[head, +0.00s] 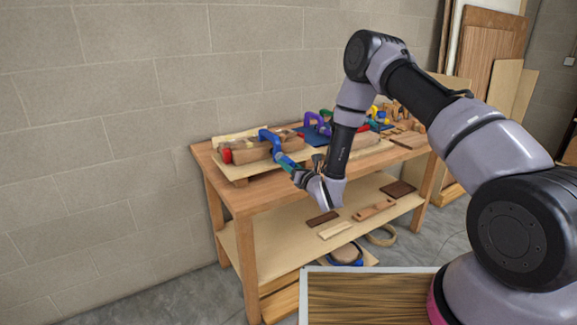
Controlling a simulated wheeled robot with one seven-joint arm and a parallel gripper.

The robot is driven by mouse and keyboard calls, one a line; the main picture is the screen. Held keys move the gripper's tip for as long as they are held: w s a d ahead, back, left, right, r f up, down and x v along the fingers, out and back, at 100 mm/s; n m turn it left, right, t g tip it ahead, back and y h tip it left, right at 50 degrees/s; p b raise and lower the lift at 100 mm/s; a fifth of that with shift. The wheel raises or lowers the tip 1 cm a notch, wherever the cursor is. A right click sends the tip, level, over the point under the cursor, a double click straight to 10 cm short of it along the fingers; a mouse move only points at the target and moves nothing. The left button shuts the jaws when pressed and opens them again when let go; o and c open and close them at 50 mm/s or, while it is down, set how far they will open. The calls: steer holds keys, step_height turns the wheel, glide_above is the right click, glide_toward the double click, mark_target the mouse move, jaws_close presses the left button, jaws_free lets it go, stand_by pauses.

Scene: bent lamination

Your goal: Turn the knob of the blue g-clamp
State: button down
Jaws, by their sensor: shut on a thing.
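The blue g-clamp (266,137) is on the workbench (243,196), toward its left end, around pieces of wood. Its blue frame rises above the wood, and its teal-looking screw end (286,161) points toward the front of the bench. My gripper (294,171) is at that end, at the bench's front edge, shut on the clamp's knob. The knob itself is mostly hidden by the fingers, and its turn angle cannot be seen.
A purple clamp (317,123) and several coloured tools and wood pieces stand farther right on the bench. The lower shelf (285,226) holds loose boards. A wood-topped surface (365,298) is in front. A block wall (110,110) stands behind.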

steer(key=m, duration=1.3)
steer(key=shift+r+m, duration=0.15)
steer(key=shift+m, duration=0.15)
steer(key=m, duration=0.4)
steer(key=shift+m, duration=0.3)
steer(key=m, duration=0.4)
steer(key=shift+m, duration=0.3)
steer(key=m, duration=0.4)
steer(key=shift+r+m, duration=0.1)
steer(key=shift+m, duration=0.2)
steer(key=m, duration=0.4)
steer(key=shift+d, duration=0.1)
steer(key=m, duration=0.8)
steer(key=shift+w+d+m, duration=0.1)
steer(key=shift+m, duration=0.2)
steer(key=m, duration=0.3)
steer(key=shift+m, duration=0.3)
steer(key=m, duration=1.4)
steer(key=shift+m, duration=0.3)
steer(key=m, duration=0.6)
steer(key=shift+f+m, duration=0.2)
steer(key=shift+m, duration=0.1)
